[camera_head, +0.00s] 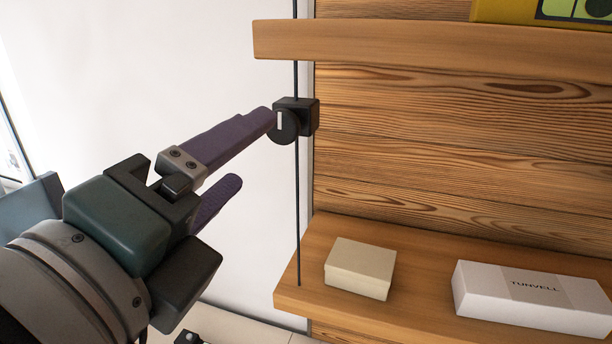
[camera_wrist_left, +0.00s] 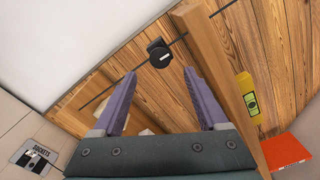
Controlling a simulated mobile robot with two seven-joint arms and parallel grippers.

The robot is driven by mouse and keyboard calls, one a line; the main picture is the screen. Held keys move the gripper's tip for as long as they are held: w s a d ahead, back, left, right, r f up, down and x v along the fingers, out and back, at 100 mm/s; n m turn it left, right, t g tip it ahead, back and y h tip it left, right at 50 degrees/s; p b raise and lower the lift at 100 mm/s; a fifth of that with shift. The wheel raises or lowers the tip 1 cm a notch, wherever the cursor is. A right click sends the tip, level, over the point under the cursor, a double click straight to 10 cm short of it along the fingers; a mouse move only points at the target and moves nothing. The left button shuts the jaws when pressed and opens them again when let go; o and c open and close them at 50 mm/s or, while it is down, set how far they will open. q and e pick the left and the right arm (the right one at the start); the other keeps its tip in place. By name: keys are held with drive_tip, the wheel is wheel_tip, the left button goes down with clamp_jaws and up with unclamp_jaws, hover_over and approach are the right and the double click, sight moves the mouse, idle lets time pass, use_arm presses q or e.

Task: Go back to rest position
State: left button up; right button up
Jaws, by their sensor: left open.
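My left gripper (camera_head: 252,150) reaches in from the left in the head view, its two purple fingers spread apart with nothing between them. A black box with a round dial bearing a white mark (camera_head: 286,126) sits by the thin dark rod at the wall panel's edge. In the head view the upper fingertip appears right beside the dial; I cannot tell whether they touch. In the left wrist view the dial (camera_wrist_left: 160,57) shows just beyond the gap between the open fingertips (camera_wrist_left: 160,75). My right gripper is not in view.
A lower wooden shelf (camera_head: 320,232) holds a beige box (camera_head: 361,268) and a white TUNVELL box (camera_head: 530,297). An upper shelf (camera_head: 420,46) overhangs, with a yellow item (camera_head: 500,10) on it. The left wrist view shows an orange-red object (camera_wrist_left: 284,152). White wall lies behind my arm.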

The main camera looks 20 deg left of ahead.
use_arm(q)
drive_tip(key=shift+s, duration=1.05)
drive_tip(key=s+a+f+n+g+y+p, duration=0.3)
drive_tip(key=a+f+n+g+y+p, duration=0.25)
drive_tip(key=n, duration=0.65)
drive_tip(key=s+f+n+g+h+p, duration=0.1)
drive_tip(key=s+f+n+g+h, duration=0.4)
drive_tip(key=s+n+g, duration=0.4)
drive_tip(key=s+n, duration=0.1)
drive_tip(key=s, duration=0.2)
drive_tip(key=shift+d+f, duration=0.15)
drive_tip(key=shift+d, duration=0.15)
